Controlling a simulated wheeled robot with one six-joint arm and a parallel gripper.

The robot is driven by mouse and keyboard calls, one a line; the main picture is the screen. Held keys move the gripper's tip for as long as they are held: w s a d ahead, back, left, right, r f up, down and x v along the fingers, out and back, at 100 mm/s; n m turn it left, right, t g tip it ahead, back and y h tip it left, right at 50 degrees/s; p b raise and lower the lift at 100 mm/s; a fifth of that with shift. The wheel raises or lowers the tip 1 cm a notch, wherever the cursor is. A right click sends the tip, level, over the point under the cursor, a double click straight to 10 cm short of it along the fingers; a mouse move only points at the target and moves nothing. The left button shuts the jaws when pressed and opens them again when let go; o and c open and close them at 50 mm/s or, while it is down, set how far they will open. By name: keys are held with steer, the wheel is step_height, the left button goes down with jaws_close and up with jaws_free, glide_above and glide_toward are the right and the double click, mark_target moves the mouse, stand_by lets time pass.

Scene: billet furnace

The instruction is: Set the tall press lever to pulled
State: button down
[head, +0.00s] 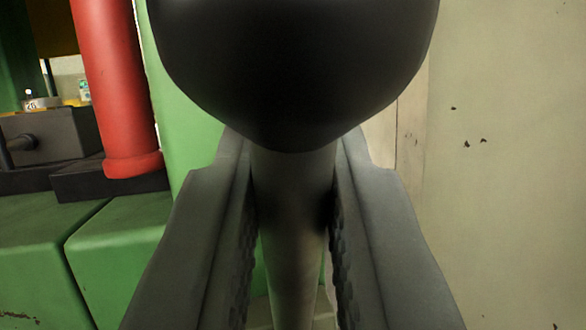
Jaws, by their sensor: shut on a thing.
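The tall press lever (292,215) stands in the middle of the head view, a grey metal rod with a large black ball knob (295,70) on top. The knob fills the upper middle of the picture, very close to the camera. My gripper (292,240) has one finger on each side of the rod, just below the knob, and is shut on it. The lever's lower end and pivot are hidden below the picture, so its tilt is hard to tell.
A red column (115,85) stands at left on a dark base. Green machine blocks (120,250) lie below it, and a dark grey box (50,135) with a rod is at far left. A plain beige wall (505,170) fills the right.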

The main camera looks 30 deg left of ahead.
steer(key=shift+s+d+f+m+t, duration=0.2)
steer(key=shift+s+d+f+t, duration=0.35)
steer(key=shift+s, duration=0.2)
steer(key=shift+s+d+f+m+t, duration=0.2)
steer(key=shift+s+d+f+t, duration=0.3)
steer(key=shift+s, duration=0.2)
steer(key=c, duration=1.4)
jaws_free()
steer(key=shift+s+d, duration=0.1)
steer(key=v, duration=1.2)
